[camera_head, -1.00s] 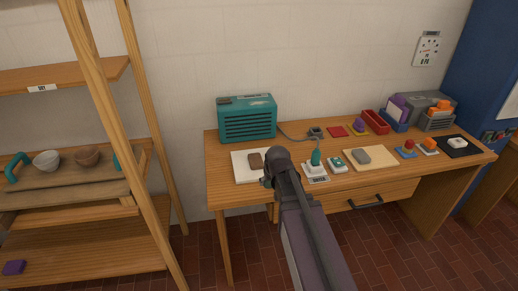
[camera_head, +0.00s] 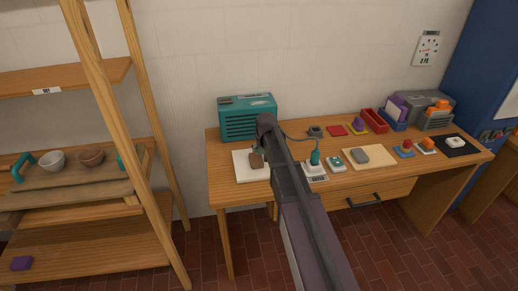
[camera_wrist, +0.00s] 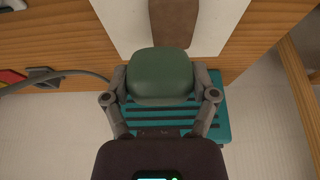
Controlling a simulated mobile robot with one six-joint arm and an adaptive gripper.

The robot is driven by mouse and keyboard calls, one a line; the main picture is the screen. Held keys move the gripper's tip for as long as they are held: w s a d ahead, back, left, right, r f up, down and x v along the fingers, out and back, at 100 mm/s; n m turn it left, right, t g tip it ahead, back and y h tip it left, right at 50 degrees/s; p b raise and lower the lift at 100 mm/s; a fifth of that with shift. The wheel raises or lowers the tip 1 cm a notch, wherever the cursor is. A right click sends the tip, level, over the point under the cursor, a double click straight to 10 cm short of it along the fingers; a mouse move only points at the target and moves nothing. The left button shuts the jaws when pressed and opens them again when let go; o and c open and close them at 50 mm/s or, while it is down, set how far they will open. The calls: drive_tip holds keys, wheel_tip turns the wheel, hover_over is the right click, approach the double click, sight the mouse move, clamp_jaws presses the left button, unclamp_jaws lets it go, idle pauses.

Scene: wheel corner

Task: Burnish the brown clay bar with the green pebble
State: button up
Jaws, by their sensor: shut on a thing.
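In the wrist view my gripper (camera_wrist: 160,84) is shut on the green pebble (camera_wrist: 160,70), a smooth dark-green block with one finger at each side. The brown clay bar (camera_wrist: 174,22) lies on a white tile (camera_wrist: 215,25), just beyond the pebble in that view. Contact between pebble and bar cannot be told. In the head view the bar (camera_head: 257,161) shows on the tile (camera_head: 243,175) at the left of the desk. My arm's end is over the tile's back right side there and hides the pebble.
A teal radio (camera_head: 247,116) stands right behind the tile. A small scale (camera_head: 314,172) with a teal-handled tool (camera_head: 315,155) is to the right, then a tan board (camera_head: 381,156) with a grey stone (camera_head: 360,156). A cable (camera_head: 297,138) runs behind. The front left desk edge is clear.

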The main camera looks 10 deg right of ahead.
sight(260, 156)
drive_tip(key=shift+f, duration=0.1)
drive_tip(key=shift+f+b, duration=2.3)
drive_tip(key=shift+b, duration=0.1)
drive_tip(key=shift+f+b, duration=0.6)
drive_tip(key=shift+w, duration=0.1)
drive_tip(key=shift+w+r, duration=0.15)
drive_tip(key=shift+w, duration=1)
drive_tip(key=shift+w, duration=0.15)
drive_tip(key=shift+w, duration=1.1)
